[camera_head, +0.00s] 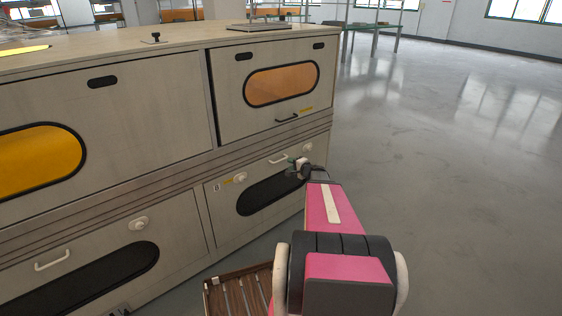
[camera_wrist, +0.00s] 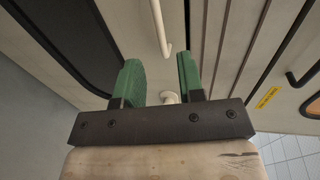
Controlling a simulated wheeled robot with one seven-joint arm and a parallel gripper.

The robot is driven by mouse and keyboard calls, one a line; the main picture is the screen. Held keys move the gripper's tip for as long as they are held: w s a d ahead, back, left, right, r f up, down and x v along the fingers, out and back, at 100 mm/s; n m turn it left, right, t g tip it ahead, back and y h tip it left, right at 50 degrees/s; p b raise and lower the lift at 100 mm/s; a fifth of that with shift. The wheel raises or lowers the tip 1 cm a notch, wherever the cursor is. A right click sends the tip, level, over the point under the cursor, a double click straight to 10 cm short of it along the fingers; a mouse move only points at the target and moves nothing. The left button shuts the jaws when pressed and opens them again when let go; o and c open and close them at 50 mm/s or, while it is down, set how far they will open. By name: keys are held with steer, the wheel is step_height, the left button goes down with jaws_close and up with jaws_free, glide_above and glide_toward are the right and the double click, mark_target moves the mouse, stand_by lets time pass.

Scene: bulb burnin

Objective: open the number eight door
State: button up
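The cabinet's lower right door (camera_head: 226,206) is shut, with a dark oval window (camera_head: 270,193), a white bar handle (camera_head: 278,160) and a small yellow label (camera_head: 228,182). I cannot read any door number. My gripper (camera_head: 299,168) is in front of this door's right part, just right of the handle. In the wrist view my gripper (camera_wrist: 158,60) is open, its two green fingers apart with nothing held. The white handle (camera_wrist: 163,30) shows ahead in line with the gap between them; its depth is unclear. A white knob (camera_wrist: 170,97) shows behind the gap.
The upper right door (camera_head: 232,108) is shut, with an orange window, a black handle (camera_head: 288,118) and a yellow label (camera_head: 306,110). A slatted brown rack (camera_head: 238,292) stands low in front of the cabinet. The floor (camera_head: 440,150) to the right is clear.

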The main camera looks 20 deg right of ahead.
steer(key=x, duration=0.9)
steer(key=shift+s, duration=0.1)
jaws_close()
